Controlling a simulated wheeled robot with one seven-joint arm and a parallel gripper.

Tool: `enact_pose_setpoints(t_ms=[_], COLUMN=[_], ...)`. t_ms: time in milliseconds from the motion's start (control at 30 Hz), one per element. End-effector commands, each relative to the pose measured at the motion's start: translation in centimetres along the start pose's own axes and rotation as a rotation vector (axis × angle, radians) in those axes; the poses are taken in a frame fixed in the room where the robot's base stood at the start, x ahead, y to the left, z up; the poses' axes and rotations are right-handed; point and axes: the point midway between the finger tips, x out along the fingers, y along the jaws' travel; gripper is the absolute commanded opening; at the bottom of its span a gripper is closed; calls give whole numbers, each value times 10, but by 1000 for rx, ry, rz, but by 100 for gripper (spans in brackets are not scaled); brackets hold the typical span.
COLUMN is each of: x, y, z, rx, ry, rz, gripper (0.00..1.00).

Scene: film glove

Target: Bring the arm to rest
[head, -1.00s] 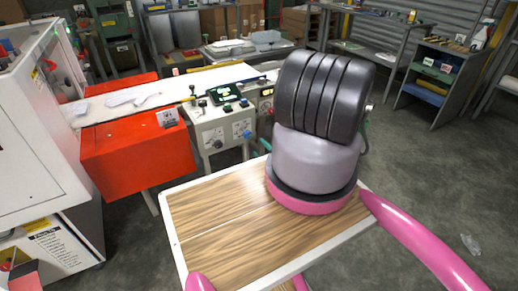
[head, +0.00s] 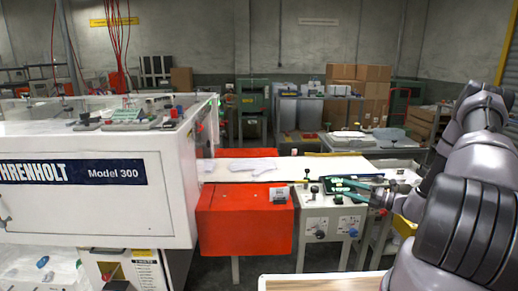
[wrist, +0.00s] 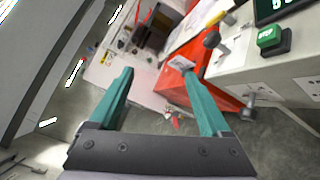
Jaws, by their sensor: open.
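My gripper (head: 362,186) shows in the head view at the right, its teal fingers pointing left over the grey control box beside the white belt. In the wrist view my gripper (wrist: 158,76) has its two fingers well apart, with nothing between them. My dark grey arm rises along the right side of the head view and bends over at the top. From the head view I cannot tell whether the fingers touch the control box.
The grey control box (head: 325,222) has knobs and, in the wrist view, a green button (wrist: 274,40). A red box (head: 243,220) stands left of it. White pieces (head: 255,166) lie on the belt. A large white machine (head: 90,205) fills the left. Cartons (head: 352,88) are stacked behind.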

Motion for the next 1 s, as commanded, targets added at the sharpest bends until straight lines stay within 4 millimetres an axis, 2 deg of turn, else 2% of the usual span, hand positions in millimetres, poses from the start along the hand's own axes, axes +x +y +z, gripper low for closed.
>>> enact_pose_setpoints(t_ms=[33,100,300,467,700,1000], x=[8,16,29,29,13,-27], y=[27,59,148,212,299,390], z=[5,5,-5,-19,-44,-73], rx=[-92,-218,-582,-880,-1333,-1907], ry=[75,178,456,663,945,1247], rz=[3,8,33,62,115,182], gripper=[82,82,82,82,82,82])
